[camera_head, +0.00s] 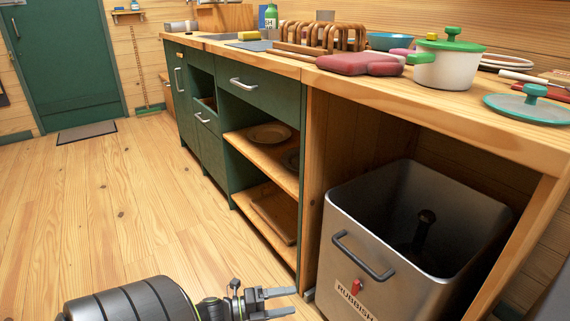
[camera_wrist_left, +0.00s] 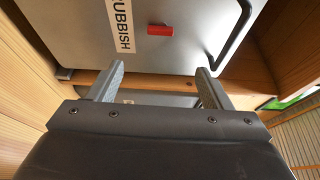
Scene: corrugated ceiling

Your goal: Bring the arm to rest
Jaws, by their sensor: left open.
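My left gripper (camera_head: 279,302) reaches in from the bottom of the head view, low above the wooden floor and left of the rubbish bin. Its two fingers are apart with nothing between them. In the left wrist view the fingers of the left gripper (camera_wrist_left: 158,86) are also spread and empty, with the bin's labelled front (camera_wrist_left: 165,35) beyond them. My right gripper does not show in either view.
A grey rubbish bin (camera_head: 340,222) stands under the wooden counter (camera_head: 420,97), close to my left gripper. Green cabinets (camera_head: 205,140) with open shelves run leftwards. Pots and dishes crowd the countertop. The wooden floor (camera_head: 110,215) on the left is clear.

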